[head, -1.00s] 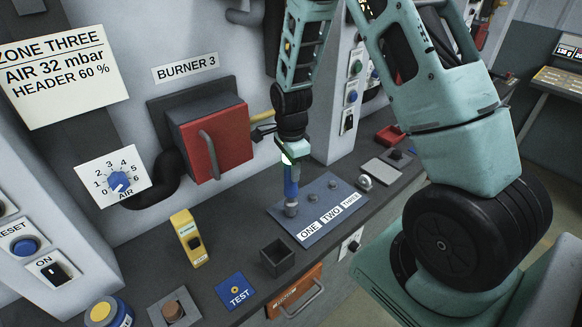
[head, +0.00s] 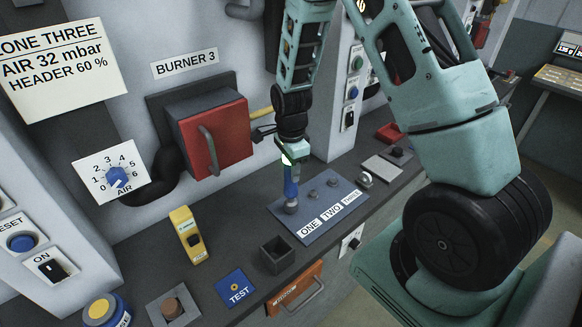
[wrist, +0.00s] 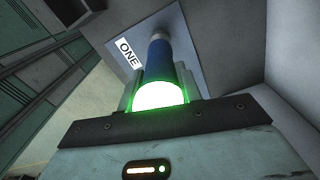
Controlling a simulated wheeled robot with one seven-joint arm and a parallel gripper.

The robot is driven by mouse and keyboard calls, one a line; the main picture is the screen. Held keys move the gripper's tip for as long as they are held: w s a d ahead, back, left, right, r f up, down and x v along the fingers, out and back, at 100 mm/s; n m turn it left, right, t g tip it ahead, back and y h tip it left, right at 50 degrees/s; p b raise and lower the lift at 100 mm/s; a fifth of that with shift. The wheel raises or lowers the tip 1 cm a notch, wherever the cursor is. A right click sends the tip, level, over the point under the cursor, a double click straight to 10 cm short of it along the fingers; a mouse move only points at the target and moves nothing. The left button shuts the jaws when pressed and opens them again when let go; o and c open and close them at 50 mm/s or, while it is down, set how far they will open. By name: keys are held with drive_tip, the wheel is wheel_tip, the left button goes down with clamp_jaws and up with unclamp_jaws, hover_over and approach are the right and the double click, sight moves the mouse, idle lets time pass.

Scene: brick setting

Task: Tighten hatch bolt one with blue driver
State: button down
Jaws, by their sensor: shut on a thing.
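The blue driver (head: 290,188) stands upright in my gripper (head: 289,172), which is shut on its handle. Its lower end is over the bolt beside the ONE label (head: 308,229) on the blue-grey hatch plate (head: 288,224). That bolt is mostly hidden, and I cannot tell how the tip meets it. Two more bolts (head: 313,195) show by the TWO and THREE labels. In the wrist view the blue driver (wrist: 162,60) runs from the gripper to the plate (wrist: 195,70), with the ONE label (wrist: 128,53) to its left. A green glow covers the driver's near end.
A dark open box (head: 277,255) stands in front of the plate. A yellow device (head: 188,234) and a blue TEST tile (head: 237,288) lie to the left on the bench. The red burner door (head: 215,138) is on the wall behind. A round metal knob (head: 366,179) sits right of the plate.

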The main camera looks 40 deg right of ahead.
drive_tip(key=shift+f+b, duration=0.35)
drive_tip(key=shift+f, duration=0.3)
idle(1.6)
drive_tip(key=shift+r, duration=0.1)
drive_tip(key=shift+r+p, duration=2.9)
drive_tip(key=shift+r, duration=0.6)
drive_tip(key=shift+a, duration=0.1)
